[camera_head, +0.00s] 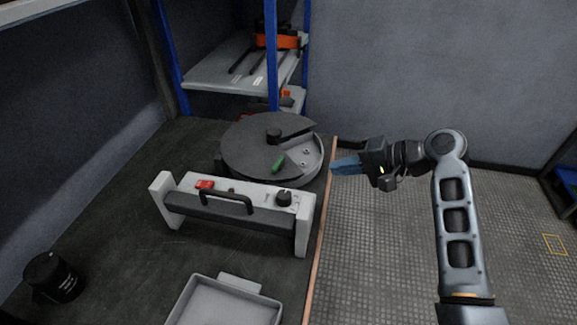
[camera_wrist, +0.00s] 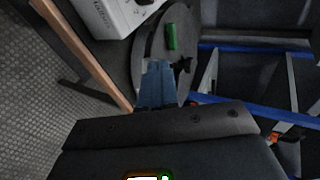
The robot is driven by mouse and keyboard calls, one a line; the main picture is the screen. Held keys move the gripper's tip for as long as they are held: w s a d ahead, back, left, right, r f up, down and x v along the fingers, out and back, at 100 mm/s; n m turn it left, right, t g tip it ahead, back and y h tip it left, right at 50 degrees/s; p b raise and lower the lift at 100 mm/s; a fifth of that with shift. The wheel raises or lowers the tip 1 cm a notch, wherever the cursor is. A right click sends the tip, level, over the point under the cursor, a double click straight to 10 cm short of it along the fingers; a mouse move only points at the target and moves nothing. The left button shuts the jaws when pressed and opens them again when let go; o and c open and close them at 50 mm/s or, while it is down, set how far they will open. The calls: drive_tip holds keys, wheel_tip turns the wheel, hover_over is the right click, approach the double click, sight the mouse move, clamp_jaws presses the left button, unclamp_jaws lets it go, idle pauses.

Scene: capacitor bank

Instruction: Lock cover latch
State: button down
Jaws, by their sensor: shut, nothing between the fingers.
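The round unit with a flat dark cover (camera_head: 247,149) stands on the bench near its right edge. A wedge-shaped gap in the cover bares a light grey interior with small round studs. A dark knob (camera_head: 273,135) stands at the middle and a green grip (camera_head: 278,165) lies by the gap's edge. I cannot tell for sure which part is the latch. My gripper (camera_head: 334,166) is shut and empty, just right of the unit and past the bench edge. In the wrist view its blue fingers (camera_wrist: 157,85) overlap the cover (camera_wrist: 150,42), with the green grip (camera_wrist: 171,37) beyond.
A white control box (camera_head: 180,185) with a black handle stands in front of the unit. A grey tray (camera_head: 178,310) and a black cylinder (camera_head: 55,277) are nearer. A shelf (camera_head: 222,72) with blue posts stands behind.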

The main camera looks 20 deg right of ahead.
approach(275, 171)
drive_tip(key=w+f, duration=0.1)
drive_tip(key=f, duration=0.1)
drive_tip(key=w+f, duration=0.1)
drive_tip(key=f, duration=0.1)
drive_tip(key=shift+w+a, duration=0.1)
drive_tip(key=shift+a, duration=0.1)
drive_tip(key=shift+w+a+r, duration=0.2)
drive_tip(key=shift+w+a, duration=0.55)
drive_tip(key=shift+w, duration=0.05)
drive_tip(key=shift+w+a+p, duration=0.3)
drive_tip(key=shift+w+a, duration=0.2)
drive_tip(key=shift+s+a+m+t+h+p, duration=0.1)
drive_tip(key=shift+a+m+t+h+p, duration=0.2)
drive_tip(key=shift+m+t+h+p, duration=0.45)
drive_tip(key=shift+a+g+p, duration=0.25)
drive_tip(key=shift+p, duration=0.4)
drive_tip(key=shift+a+p, duration=0.55)
drive_tip(key=shift+a, duration=0.25)
drive_tip(key=shift+w+a, duration=0.25)
drive_tip(key=shift+a, duration=0.25)
drive_tip(key=shift+w+a, duration=0.1)
drive_tip(key=shift+a, duration=0.05)
